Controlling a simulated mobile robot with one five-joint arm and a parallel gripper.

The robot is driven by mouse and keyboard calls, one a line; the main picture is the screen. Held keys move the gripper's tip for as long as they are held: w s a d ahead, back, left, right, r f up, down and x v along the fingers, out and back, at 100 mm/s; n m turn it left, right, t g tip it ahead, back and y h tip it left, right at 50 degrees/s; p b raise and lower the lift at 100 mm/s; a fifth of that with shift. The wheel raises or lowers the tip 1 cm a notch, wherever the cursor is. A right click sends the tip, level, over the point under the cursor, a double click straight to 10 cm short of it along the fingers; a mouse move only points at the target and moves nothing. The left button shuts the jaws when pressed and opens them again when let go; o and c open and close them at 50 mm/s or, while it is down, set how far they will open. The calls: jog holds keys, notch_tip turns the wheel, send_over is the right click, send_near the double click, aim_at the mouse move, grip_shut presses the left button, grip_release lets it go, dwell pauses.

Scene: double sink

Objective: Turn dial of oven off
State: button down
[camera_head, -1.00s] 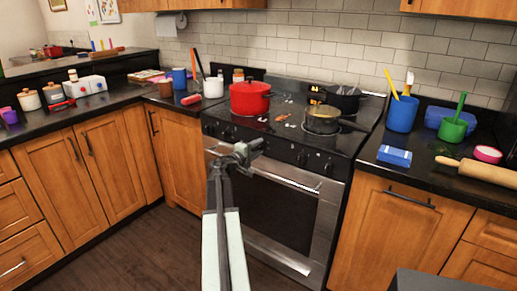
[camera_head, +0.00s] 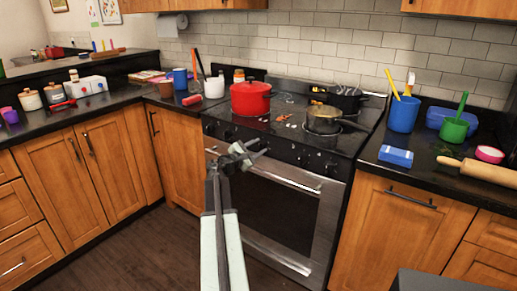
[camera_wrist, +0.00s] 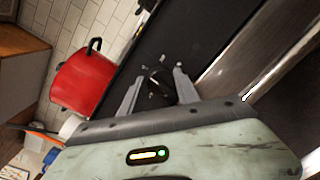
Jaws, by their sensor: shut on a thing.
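The oven (camera_head: 270,215) is a stainless steel range with a dark glass door and a black control panel (camera_head: 318,162) along its front edge. Several black dials sit on this panel, one of them a dial (camera_head: 302,159) right of my gripper. My gripper (camera_head: 264,146) is at the panel's left-centre part. In the wrist view, my gripper (camera_wrist: 160,80) has its two fingers on either side of a dark round dial (camera_wrist: 158,87) and is shut on it. The dial's pointer mark is too small to read. In the head view my gripper hides this dial.
A red pot (camera_head: 250,98) and a pan (camera_head: 324,119) stand on the cooktop above the panel. The oven handle (camera_head: 285,179) runs below my gripper. Counters flank the oven, and the floor (camera_head: 150,250) to the left is clear.

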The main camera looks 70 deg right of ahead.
jog(key=shift+f+n, duration=0.1)
jog(key=shift+n, duration=0.4)
jog(key=shift+s, duration=0.1)
jog(key=c, duration=0.9)
grip_release()
jog(key=shift+n, duration=0.3)
jog(key=v, duration=0.7)
jog(key=shift+w+a, duration=0.25)
jog(key=shift+a, duration=0.1)
